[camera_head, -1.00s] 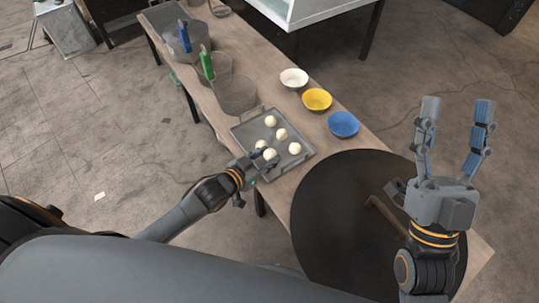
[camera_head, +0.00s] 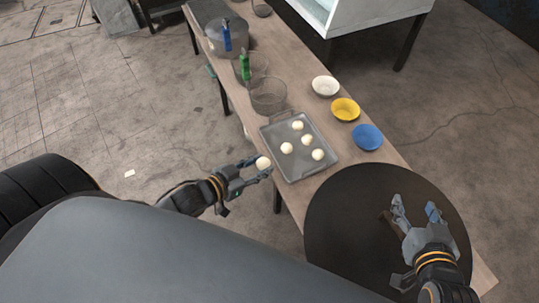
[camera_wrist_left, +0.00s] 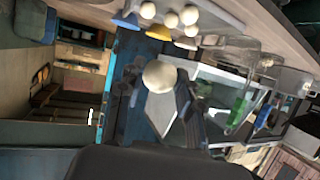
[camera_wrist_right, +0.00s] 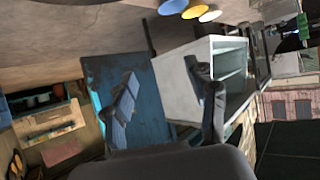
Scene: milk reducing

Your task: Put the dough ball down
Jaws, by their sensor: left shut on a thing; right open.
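My left gripper (camera_head: 258,169) is shut on a pale dough ball (camera_head: 263,163), held just outside the near left edge of the grey tray (camera_head: 281,167). The held ball also shows between the fingers in the left wrist view (camera_wrist_left: 160,75). Several other dough balls, such as one dough ball (camera_head: 287,148), lie apart on the tray. My right gripper (camera_head: 417,209) is open and empty above the round dark board (camera_head: 335,215). In the right wrist view its fingers (camera_wrist_right: 165,98) are spread with nothing between them.
White (camera_head: 325,86), yellow (camera_head: 345,109) and blue (camera_head: 367,137) bowls line the table's far edge. A clear container (camera_head: 268,96) stands beyond the tray, with green (camera_head: 245,66) and blue (camera_head: 226,35) handled items further back.

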